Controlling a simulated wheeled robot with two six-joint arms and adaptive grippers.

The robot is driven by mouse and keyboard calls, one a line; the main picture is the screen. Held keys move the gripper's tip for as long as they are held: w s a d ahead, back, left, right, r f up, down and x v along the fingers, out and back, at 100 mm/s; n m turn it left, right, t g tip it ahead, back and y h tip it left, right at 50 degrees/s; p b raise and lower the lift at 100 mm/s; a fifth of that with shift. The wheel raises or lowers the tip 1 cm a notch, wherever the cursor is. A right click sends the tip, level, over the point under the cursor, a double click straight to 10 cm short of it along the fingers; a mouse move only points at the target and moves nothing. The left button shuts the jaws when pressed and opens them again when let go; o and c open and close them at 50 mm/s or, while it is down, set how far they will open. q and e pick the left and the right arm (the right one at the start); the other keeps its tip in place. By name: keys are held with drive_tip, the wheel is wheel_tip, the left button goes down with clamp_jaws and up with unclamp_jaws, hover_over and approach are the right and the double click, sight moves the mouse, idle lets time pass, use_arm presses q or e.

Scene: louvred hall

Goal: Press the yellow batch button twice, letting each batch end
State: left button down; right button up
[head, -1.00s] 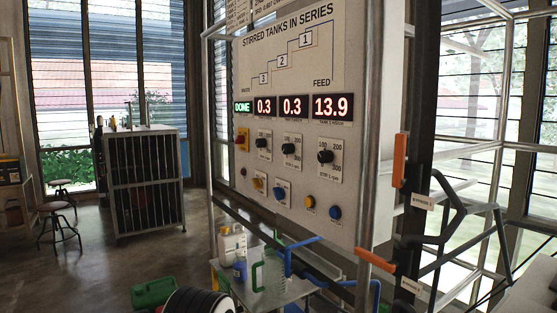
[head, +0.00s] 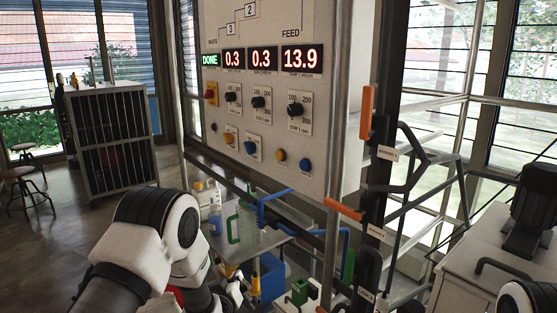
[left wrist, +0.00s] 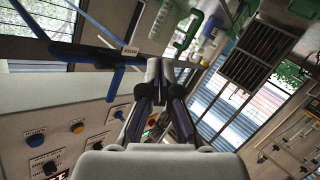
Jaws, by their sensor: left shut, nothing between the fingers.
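The control panel (head: 265,100) shows a lit green DONE display (head: 210,60) and red readings 0.3, 0.3 and 13.9. My left gripper (left wrist: 159,75) is shut and empty in the left wrist view, apart from the panel. In the head view it is low, below the buttons and partly hidden by my arm. My right gripper is not in view.
Blue buttons (head: 250,147) sit beside the yellow ones. Dark knobs (head: 294,110) are above. Blue and orange-ended bars (head: 343,209) stick out below and right of the panel. A bench with a green-handled jug (head: 245,222) stands beneath. A grey barred cabinet (head: 110,135) is at left.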

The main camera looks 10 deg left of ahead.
sight(280, 155)
use_arm(q)
drive_tip(key=w+r+t, duration=0.3)
drive_tip(key=r, duration=1.2)
drive_tip(key=w+r+t+p, duration=0.1)
drive_tip(key=w+r+t, duration=0.2)
drive_tip(key=r, duration=1.2)
drive_tip(key=shift+w+n, duration=0.4)
drive_tip(key=shift+w, duration=0.3)
drive_tip(key=shift+w+d+f, duration=0.1)
drive_tip(key=shift+d+p, duration=0.1)
drive_tip(key=shift+p, duration=0.2)
drive_tip(key=w+d+p, duration=0.1)
drive_tip(key=w+d, duration=0.4)
drive_tip(key=w, duration=0.2)
drive_tip(key=shift+d, duration=0.15)
drive_tip(key=shift+s, duration=0.1)
